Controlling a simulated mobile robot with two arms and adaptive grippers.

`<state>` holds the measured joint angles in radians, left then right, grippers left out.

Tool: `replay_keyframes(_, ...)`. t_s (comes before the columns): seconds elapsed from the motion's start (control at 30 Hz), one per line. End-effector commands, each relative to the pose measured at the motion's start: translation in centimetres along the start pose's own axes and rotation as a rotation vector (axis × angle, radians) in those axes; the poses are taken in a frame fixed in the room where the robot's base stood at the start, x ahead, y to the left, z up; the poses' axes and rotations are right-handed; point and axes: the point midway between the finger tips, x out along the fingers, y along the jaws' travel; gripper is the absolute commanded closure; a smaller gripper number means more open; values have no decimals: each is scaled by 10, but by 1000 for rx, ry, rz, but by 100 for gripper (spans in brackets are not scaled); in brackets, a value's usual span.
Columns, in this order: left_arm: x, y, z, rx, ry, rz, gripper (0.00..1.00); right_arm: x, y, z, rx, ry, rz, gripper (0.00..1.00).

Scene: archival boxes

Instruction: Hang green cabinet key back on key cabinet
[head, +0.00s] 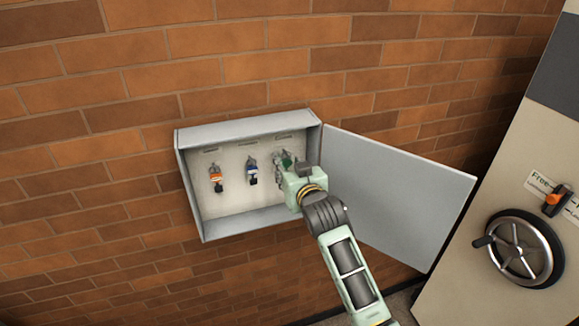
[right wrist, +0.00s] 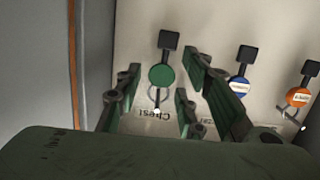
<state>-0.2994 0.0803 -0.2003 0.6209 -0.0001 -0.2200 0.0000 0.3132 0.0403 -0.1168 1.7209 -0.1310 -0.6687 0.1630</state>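The key cabinet (head: 240,218) is an open grey box on the brick wall. The green cabinet key (right wrist: 162,76), with a round green tag, a ring and a dark head, appears to hang by its ring at a small peg on the back panel; its tag also shows in the head view (head: 287,159). My right gripper (head: 284,162) reaches into the cabinet's right side. In the right wrist view, its fingers (right wrist: 160,92) stand apart on either side of the green key, with gaps visible. My left gripper is out of view.
A key with an orange tag (head: 215,176) and one with a blue tag (head: 252,171) hang to the left. The cabinet door (head: 400,195) stands open to the right. A beige unit with a handwheel (head: 518,249) stands at far right.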

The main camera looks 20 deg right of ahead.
Motion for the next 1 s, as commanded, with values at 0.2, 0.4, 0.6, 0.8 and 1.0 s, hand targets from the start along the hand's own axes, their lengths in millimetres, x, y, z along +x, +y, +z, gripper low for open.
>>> replay_keyframes(0.2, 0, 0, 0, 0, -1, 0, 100, 0, 0, 0, 0, 0, 0, 57)
replay_keyframes(0.4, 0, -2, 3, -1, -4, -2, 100, -4, 0, 1, 0, -1, 0, 57)
replay_keyframes(0.6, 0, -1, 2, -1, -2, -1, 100, -30, 0, 1, 0, 0, 0, 57)
replay_keyframes(0.8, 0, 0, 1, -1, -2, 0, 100, -72, 0, 1, 0, -1, -1, 57)
replay_keyframes(1.0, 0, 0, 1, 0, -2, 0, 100, -105, 0, 1, 0, -1, -1, 57)
